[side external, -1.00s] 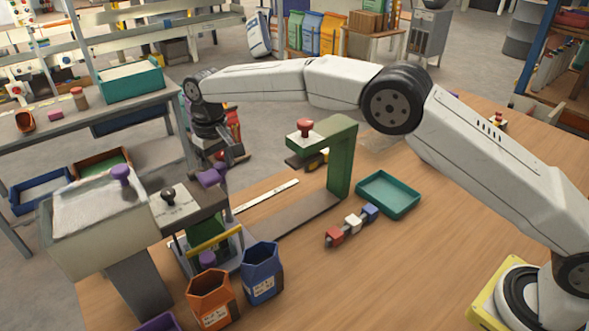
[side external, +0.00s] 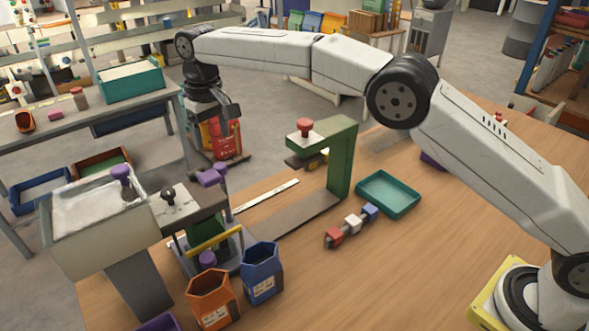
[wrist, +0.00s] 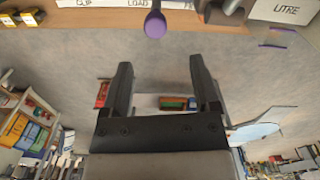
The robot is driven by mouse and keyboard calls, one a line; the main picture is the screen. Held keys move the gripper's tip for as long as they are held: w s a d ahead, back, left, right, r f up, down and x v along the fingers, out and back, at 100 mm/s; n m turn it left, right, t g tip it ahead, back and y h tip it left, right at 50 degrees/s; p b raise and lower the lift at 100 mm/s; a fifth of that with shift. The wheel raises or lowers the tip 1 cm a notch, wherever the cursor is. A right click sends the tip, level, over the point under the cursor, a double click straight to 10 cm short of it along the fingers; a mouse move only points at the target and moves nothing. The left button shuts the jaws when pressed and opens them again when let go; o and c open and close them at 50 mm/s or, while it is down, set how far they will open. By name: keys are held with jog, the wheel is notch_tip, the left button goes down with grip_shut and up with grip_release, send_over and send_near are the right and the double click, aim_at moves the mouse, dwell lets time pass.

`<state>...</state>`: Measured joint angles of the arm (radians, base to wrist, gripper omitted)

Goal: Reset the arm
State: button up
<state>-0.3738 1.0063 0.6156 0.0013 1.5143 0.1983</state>
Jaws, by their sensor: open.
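My gripper (side external: 228,118) hangs from the raised arm at the upper left of the side view, in the air above and behind the sack filler. In the wrist view its two fingers (wrist: 162,72) are apart with nothing between them. The sack filler has a pale hopper (side external: 90,225) with a purple knob (side external: 121,174). A purple handle (side external: 213,176) stands below my gripper, clear of it; a purple handle end (wrist: 155,23) shows ahead of the fingers in the wrist view.
An orange sack (side external: 212,300) and a blue sack (side external: 262,272) stand at the front. A green clamp stand (side external: 341,165) with a red knob, a teal tray (side external: 388,194) and small red, white and blue blocks (side external: 352,223) are mid-table.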

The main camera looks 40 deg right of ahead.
jog(key=shift+d+r, duration=0.1)
dwell(0.3)
jog(key=shift+s+d, duration=0.3)
jog(key=shift+d, duration=0.1)
jog(key=s+d+n+h, duration=0.2)
jog(key=s+d+h, duration=0.4)
jog(key=s+d, duration=0.75)
jog(key=s+d+f+m+t+y, duration=0.1)
jog(key=s+d+f+m+y, duration=0.1)
jog(key=s, duration=0.6)
jog(key=s+d+f+m+t+y, duration=0.1)
jog(key=s+d+f+m+y, duration=0.1)
jog(key=s+d+f+y, duration=0.2)
jog(key=s+d+f, duration=0.2)
jog(key=s+f, duration=0.2)
jog(key=shift+s+d+f+t, duration=0.15)
jog(key=shift+d+f+t, duration=0.15)
jog(key=shift+f, duration=0.1)
